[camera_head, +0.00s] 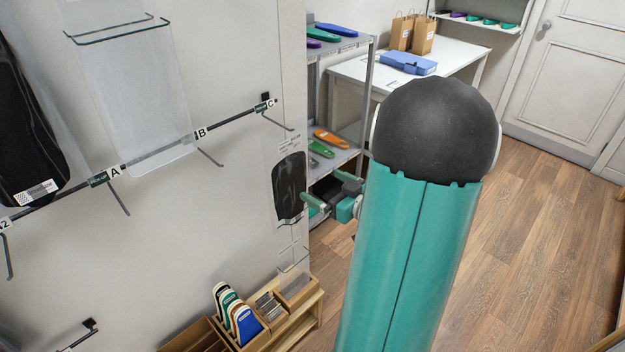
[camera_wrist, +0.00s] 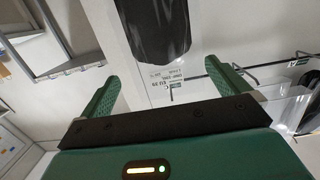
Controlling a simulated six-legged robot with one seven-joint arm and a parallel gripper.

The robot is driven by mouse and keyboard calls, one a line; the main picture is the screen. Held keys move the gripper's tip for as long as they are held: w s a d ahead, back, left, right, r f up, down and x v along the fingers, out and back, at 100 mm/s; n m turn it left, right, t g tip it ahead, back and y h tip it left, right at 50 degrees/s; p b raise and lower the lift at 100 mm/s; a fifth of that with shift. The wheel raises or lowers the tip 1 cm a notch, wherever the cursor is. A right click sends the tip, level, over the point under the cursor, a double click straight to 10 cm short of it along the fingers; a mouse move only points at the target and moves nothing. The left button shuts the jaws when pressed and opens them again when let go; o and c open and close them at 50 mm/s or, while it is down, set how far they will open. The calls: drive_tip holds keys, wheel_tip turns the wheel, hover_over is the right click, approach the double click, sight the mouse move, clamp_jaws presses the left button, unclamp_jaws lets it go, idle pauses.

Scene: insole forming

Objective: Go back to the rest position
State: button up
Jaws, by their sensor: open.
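My gripper (camera_head: 328,192) is open, with its two green fingers spread apart and nothing held between them. In the wrist view, the gripper (camera_wrist: 160,76) has a black insole (camera_wrist: 158,30) in a clear labelled package ahead of its fingers. In the head view, the same packaged black insole (camera_head: 289,187) hangs upright at the wall's right edge, just left of the fingers. I cannot tell whether the fingers touch the package. My green arm covers much of the middle right of the head view.
A wall rail (camera_head: 150,158) carries several protruding hooks and a clear package. A wooden organizer (camera_head: 305,309) with coloured items stands below. A shelf rack (camera_head: 345,157) with insoles and a white table (camera_head: 350,72) stand behind my arm. The wooden floor (camera_head: 530,240) at right is clear.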

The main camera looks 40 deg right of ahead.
drive_tip(key=s, duration=0.6)
drive_tip(key=shift+s+r, duration=0.15)
drive_tip(key=shift+r, duration=0.2)
drive_tip(key=w+a+r+m+g+h, duration=0.2)
drive_tip(key=w+a+r+g+h, duration=0.35)
drive_tip(key=w+a+r, duration=0.3)
drive_tip(key=s+a+g+y, duration=0.1)
drive_tip(key=s+a+g, duration=0.1)
drive_tip(key=s+a, duration=0.2)
drive_tip(key=s+a+n+g+y, duration=0.1)
drive_tip(key=s+a, duration=0.3)
drive_tip(key=a, duration=0.7)
drive_tip(key=s+a+r+g+y, duration=0.1)
drive_tip(key=s+a+g+y, duration=0.1)
drive_tip(key=a, duration=0.6)
drive_tip(key=shift+s+n+g+y, duration=0.35)
drive_tip(key=shift+s+y, duration=0.1)
drive_tip(key=shift+s, duration=0.6)
